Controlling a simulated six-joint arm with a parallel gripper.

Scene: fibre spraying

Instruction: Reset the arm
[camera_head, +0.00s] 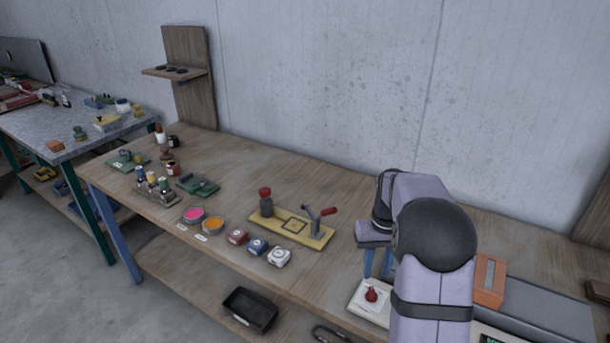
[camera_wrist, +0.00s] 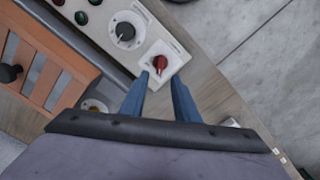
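My gripper (camera_head: 378,264) points down over the right part of the wooden workbench (camera_head: 330,175). Its two blue fingers stand apart with a clear gap in the wrist view (camera_wrist: 160,82). They look empty. A red knob (camera_head: 371,294) on a white plate lies just below the fingers. In the wrist view the red knob (camera_wrist: 160,63) appears just beyond the fingertips; I cannot tell whether they touch it. My arm hides part of the bench on the right.
A control panel with a dark dial (camera_wrist: 124,32) adjoins the red knob. An orange wooden piece (camera_head: 490,280) stands right of my arm. A yellow board (camera_head: 290,228) with a red-handled lever, small boxes and paint pots lie to the left. A black bin (camera_head: 250,309) sits below.

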